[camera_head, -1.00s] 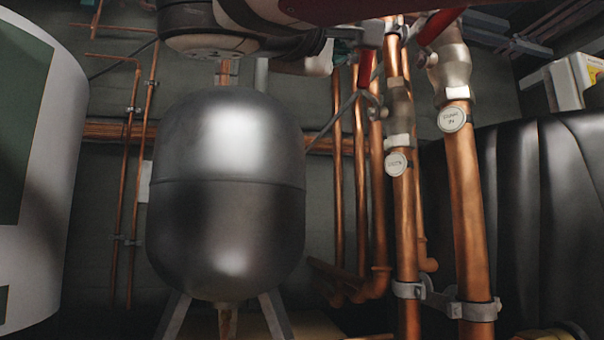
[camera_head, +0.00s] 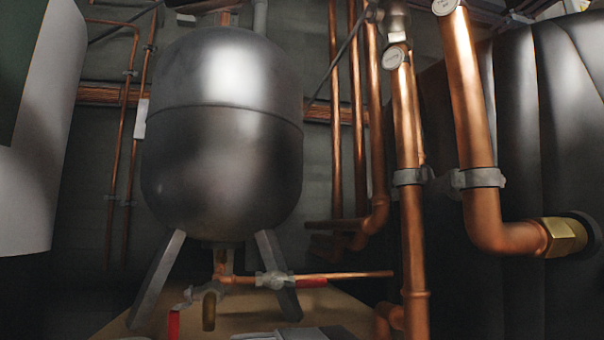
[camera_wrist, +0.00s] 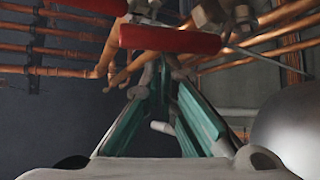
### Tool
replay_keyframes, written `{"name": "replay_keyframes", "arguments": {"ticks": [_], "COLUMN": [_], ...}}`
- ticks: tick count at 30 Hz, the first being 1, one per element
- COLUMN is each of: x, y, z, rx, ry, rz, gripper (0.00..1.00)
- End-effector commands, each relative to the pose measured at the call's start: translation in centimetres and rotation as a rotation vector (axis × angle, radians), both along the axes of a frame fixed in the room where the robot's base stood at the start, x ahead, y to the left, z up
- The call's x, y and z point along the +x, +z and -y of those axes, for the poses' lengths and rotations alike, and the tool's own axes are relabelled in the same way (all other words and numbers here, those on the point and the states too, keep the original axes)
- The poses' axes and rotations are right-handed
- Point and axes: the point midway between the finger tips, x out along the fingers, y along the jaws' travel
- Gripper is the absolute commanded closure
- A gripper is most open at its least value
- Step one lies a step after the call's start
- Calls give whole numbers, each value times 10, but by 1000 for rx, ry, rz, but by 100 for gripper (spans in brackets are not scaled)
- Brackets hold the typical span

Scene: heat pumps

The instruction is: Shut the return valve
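In the wrist view a red lever handle (camera_wrist: 170,40) lies crosswise just beyond the tips of my gripper (camera_wrist: 162,72). A second red handle (camera_wrist: 95,5) shows at the top edge. I cannot tell which one is the return valve. My gripper's teal fingers run close together toward their tips. Whether they touch each other or the handle is unclear. In the head view my gripper is out of frame, and the upper valves are cut off above the labelled pipes. A round tag (camera_head: 394,57) hangs on the middle copper pipe, and another tag (camera_head: 444,5) is at the top edge.
A grey tank (camera_head: 222,130) on legs stands left of the pipes. Beneath it is a small valve with a red handle (camera_head: 312,283). A white cylinder (camera_head: 35,190) is at the far left. A black ribbed container (camera_head: 520,130) stands right. Copper pipes (camera_head: 408,220) crowd the middle.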

Motion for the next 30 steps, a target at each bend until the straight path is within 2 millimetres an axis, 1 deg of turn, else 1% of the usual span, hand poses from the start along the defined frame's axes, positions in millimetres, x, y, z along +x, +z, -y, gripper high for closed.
{"name": "replay_keyframes", "arguments": {"ticks": [1,3,12,30], "x": [-3,-4,-6,-5], "y": [-6,-9,-21,-27], "z": [4,4,5,4], "rx": [8,7,7,7], "ry": [-10,-11,-9,-9], "rz": [2,1,-3,-8], "gripper": [100,100,100,100]}}
